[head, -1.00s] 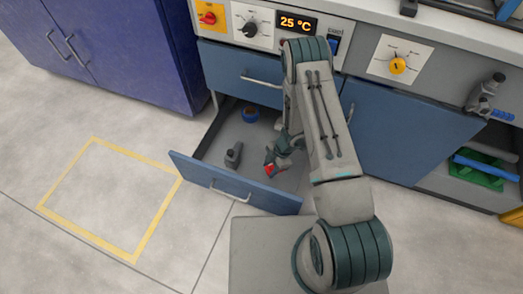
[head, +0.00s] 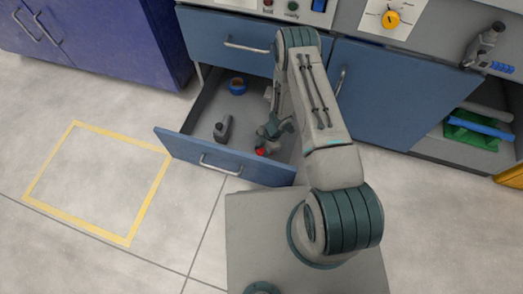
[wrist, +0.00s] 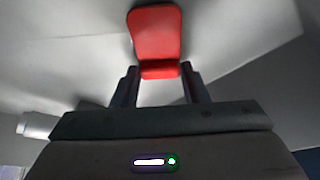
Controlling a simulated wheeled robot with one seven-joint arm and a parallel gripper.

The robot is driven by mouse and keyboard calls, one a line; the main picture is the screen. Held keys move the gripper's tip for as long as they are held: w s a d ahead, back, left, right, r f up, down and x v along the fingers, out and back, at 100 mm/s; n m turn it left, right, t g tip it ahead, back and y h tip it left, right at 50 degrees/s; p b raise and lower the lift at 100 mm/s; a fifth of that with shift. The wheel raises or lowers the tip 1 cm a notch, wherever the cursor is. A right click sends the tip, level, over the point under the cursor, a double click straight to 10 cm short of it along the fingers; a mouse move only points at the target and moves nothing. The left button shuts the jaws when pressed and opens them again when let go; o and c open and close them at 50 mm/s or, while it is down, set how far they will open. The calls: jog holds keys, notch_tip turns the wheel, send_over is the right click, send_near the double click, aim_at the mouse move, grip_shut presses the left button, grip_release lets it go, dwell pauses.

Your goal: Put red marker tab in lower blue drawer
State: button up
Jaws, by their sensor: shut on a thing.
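The red marker tab (wrist: 155,35) is between the two fingers of my gripper (wrist: 158,85) in the wrist view, and the fingers are shut on its near end. In the head view the red tab (head: 261,151) shows at the tip of my gripper (head: 266,146), inside the outline of the open lower blue drawer (head: 228,165). The tab is low, close to the drawer's front panel. I cannot tell whether it touches the drawer floor. Part of the drawer's right side is hidden behind my arm.
The drawer also holds a dark grey bottle-like object (head: 223,128) and a blue roll (head: 237,85). The upper blue drawer (head: 225,40) is shut. A purple cabinet (head: 110,40) stands at the left. The floor inside the yellow outline (head: 75,124) is clear.

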jog(key=shift+f, duration=0.1)
jog(key=o, duration=0.5)
jog(key=shift+f, duration=0.1)
jog(key=o, duration=0.4)
jog(key=shift+o, duration=0.2)
jog(key=p+v, duration=0.4)
jog(key=v, duration=0.8)
jog(key=shift+r, duration=0.25)
